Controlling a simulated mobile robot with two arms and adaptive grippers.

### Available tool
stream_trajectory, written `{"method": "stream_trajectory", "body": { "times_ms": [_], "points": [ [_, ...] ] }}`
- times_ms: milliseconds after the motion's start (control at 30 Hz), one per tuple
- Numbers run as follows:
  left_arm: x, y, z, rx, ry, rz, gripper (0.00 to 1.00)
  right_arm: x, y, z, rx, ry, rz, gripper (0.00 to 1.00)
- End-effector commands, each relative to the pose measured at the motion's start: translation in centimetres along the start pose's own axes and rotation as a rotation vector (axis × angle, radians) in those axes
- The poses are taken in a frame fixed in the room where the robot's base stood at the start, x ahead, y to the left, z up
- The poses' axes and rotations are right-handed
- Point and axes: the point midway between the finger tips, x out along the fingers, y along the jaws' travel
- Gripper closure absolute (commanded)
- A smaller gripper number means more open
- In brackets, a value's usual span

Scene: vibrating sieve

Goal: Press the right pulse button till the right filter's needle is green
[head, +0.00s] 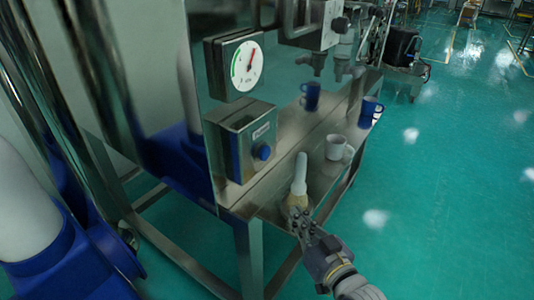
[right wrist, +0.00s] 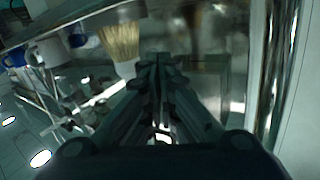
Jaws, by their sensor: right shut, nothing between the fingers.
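A round white gauge (head: 233,65) is on the metal panel. Its red needle points up and to the right, away from the green arc on the left of the dial. Below it, a metal button box (head: 240,140) carries a blue round button (head: 263,152) on its right-hand face. My right gripper (head: 303,222) is shut and empty, below and to the right of the button and apart from it. Its closed fingers (right wrist: 158,62) also show in the right wrist view, where the button cannot be made out. My left gripper is not in view.
A brush (head: 298,178) with a white handle and pale bristles is close to my right gripper, at the metal table's (head: 262,196) front edge. A white mug (head: 338,148) and blue mugs (head: 370,108) stand farther back. Open green floor (head: 440,200) lies to the right.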

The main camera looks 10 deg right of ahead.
Motion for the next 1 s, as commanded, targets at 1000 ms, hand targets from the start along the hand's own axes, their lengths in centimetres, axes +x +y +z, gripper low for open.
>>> {"method": "stream_trajectory", "body": {
  "times_ms": [1000],
  "points": [
    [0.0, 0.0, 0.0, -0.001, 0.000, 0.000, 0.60, 0.2, 2.5, -12.1, 0.082, 0.591, 0.012, 1.00]
  ]
}}
